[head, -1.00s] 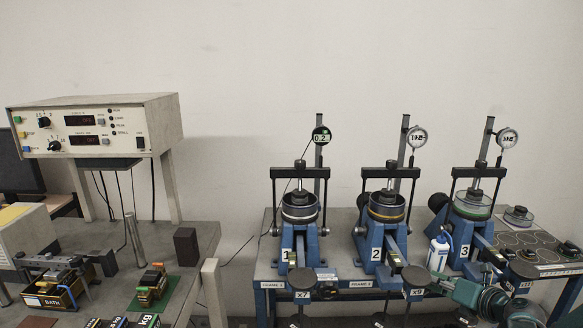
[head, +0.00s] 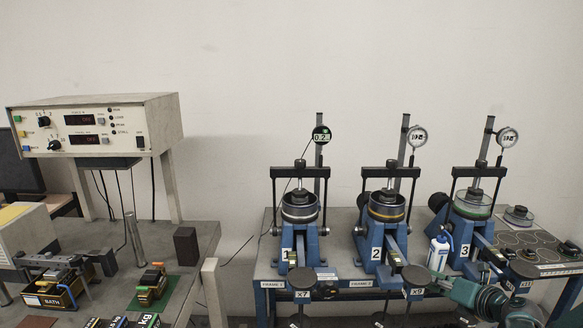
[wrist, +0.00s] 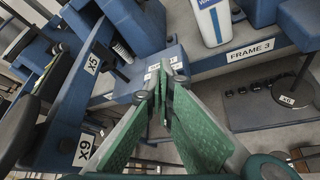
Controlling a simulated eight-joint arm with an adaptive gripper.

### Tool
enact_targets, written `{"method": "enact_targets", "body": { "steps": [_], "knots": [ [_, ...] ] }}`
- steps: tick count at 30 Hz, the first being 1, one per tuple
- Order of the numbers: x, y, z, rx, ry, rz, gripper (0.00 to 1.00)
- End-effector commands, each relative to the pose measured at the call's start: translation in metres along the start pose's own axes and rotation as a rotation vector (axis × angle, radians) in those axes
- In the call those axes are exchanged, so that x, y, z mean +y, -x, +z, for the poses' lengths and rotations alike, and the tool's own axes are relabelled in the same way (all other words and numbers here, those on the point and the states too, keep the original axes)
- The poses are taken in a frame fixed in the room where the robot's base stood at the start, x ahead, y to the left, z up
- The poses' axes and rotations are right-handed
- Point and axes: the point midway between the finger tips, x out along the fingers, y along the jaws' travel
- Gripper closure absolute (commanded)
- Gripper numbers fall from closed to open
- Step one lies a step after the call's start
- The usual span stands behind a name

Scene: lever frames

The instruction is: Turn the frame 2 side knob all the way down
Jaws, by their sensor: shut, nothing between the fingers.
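Frame 2 (head: 376,254) is the middle of three blue lever frames in the head view, with a white "2" plate on its front. Its dark round side knob (head: 359,231) sticks out on its left side; I cannot read its turn position. My green gripper (head: 445,287) is low at the right in the head view, in front of frames 2 and 3, to the right of and apart from that knob. In the wrist view, my gripper (wrist: 163,90) has its fingertips together with nothing between them. I cannot make out the side knob in the wrist view.
A white bottle (head: 439,252) stands between frames 2 and 3, close to my gripper; it also shows in the wrist view (wrist: 212,20). Weight hangers and lever arms (head: 415,275) project at the front. Frame 1 (head: 300,245) stands left; frame 3 (head: 474,245) stands right.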

Motion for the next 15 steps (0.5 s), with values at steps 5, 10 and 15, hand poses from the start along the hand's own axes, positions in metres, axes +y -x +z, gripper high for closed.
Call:
{"method": "enact_targets", "body": {
  "steps": [5, 10, 15],
  "knots": [
    [0.0012, 0.0016, 0.0036, 0.0, 0.0, 0.0, 1.0],
    [0.0023, 0.0034, 0.0064, 0.0, 0.0, 0.0, 1.0],
    [0.0023, 0.0035, 0.0066, 0.0, 0.0, 0.0, 1.0]
  ]
}}
